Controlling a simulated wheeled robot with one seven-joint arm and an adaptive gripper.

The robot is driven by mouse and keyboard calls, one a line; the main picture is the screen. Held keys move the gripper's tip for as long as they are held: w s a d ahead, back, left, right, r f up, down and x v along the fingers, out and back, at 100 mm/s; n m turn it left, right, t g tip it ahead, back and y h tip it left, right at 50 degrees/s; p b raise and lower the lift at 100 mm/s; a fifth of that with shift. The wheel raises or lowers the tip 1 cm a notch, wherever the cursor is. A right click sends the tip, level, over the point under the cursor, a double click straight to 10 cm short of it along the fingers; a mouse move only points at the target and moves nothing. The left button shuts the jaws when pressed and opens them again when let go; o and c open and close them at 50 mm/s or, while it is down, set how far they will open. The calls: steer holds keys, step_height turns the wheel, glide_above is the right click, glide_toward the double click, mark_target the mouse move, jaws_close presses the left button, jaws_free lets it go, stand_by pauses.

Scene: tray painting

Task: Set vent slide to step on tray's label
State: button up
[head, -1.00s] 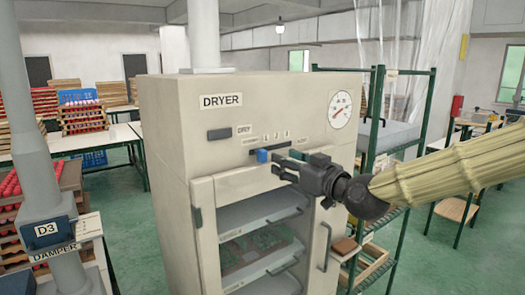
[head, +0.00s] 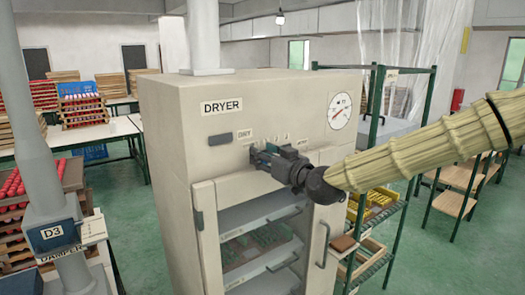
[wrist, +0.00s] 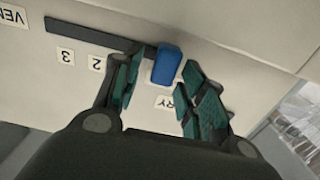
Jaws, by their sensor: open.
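The vent slide's blue knob (wrist: 167,64) stands out from a dark slot (wrist: 90,34) on the dryer's front panel. In the wrist view it sits at the slot's end, beside a partly hidden label ending in "RY" (wrist: 163,101). Labels "2" (wrist: 97,63) and "3" (wrist: 66,57) lie along the slot to the left. My gripper (wrist: 162,61) is open, with one finger on each side of the knob; I cannot tell whether they touch it. In the head view my gripper (head: 262,157) largely hides the knob. A tray of green boards (head: 258,240) is inside the dryer; no label on it is readable.
The dryer (head: 163,140) has a round dial (head: 340,111) at upper right and door handles below the panel. A green-framed rack (head: 400,190) stands right of the dryer, and a D3 damper pipe (head: 50,232) at left.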

steer(key=shift+w+a, duration=0.25)
steer(key=shift+w, duration=0.1)
jaws_close()
steer(key=w+d+b, duration=0.3)
steer(key=w+d, duration=0.1)
steer(key=d, duration=0.2)
steer(key=shift+w+d+b, duration=0.25)
steer(key=shift+w+b, duration=0.1)
steer(key=shift+b, duration=0.05)
jaws_free()
